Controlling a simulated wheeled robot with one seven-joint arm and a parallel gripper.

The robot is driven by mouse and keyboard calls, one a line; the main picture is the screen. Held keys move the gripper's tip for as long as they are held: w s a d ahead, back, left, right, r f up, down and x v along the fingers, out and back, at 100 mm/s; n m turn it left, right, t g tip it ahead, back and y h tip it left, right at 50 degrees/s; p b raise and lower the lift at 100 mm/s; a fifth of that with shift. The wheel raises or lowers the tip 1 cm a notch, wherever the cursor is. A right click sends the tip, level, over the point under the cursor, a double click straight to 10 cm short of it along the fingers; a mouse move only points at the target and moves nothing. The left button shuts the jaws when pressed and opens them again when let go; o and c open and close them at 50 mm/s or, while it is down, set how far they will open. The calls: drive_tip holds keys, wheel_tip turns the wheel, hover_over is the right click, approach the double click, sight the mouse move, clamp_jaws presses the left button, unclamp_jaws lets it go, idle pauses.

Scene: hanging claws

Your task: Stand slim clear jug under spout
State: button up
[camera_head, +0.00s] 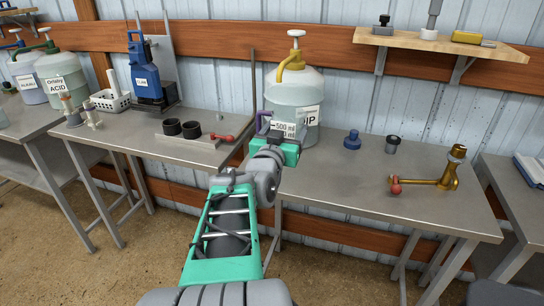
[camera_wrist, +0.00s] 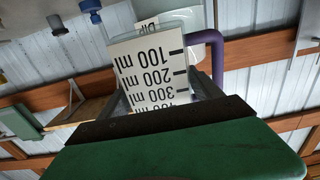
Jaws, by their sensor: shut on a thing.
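My gripper (camera_head: 284,147) is shut on the slim clear jug (camera_head: 283,127), which has a white millilitre scale and a purple handle. The jug is in front of the large translucent DIP bottle (camera_head: 303,88), hiding part of its label. The wrist view shows the jug's scale (camera_wrist: 155,72) upside down between my fingers, with the purple handle on the right. The DIP bottle has a white pump top and a yellow spout (camera_head: 291,63) pointing left and down. Whether the jug touches the table or bottle is hidden.
A blue knob-like part (camera_head: 352,140), a dark cup (camera_head: 393,144) and a brass fitting with a red-ended lever (camera_head: 440,172) stand on the bench to the right. A plate with two black cups (camera_head: 192,130) is on the left. The bench front is clear.

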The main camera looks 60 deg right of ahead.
drive_tip(key=w+d+f+b, duration=0.1)
drive_tip(key=w+d+f, duration=0.1)
drive_tip(key=f, duration=0.2)
drive_tip(key=w+d+f+b, duration=0.2)
drive_tip(key=d+f, duration=0.1)
drive_tip(key=f, duration=0.1)
drive_tip(key=w+d+f+b, duration=0.2)
drive_tip(key=d+f, duration=0.1)
drive_tip(key=shift+w+d+f, duration=0.15)
drive_tip(key=shift+f, duration=0.25)
drive_tip(key=shift+r, duration=0.15)
drive_tip(key=shift+f, duration=0.2)
drive_tip(key=o, duration=1.4)
drive_tip(key=shift+o, duration=0.2)
drive_tip(key=shift+r, duration=0.1)
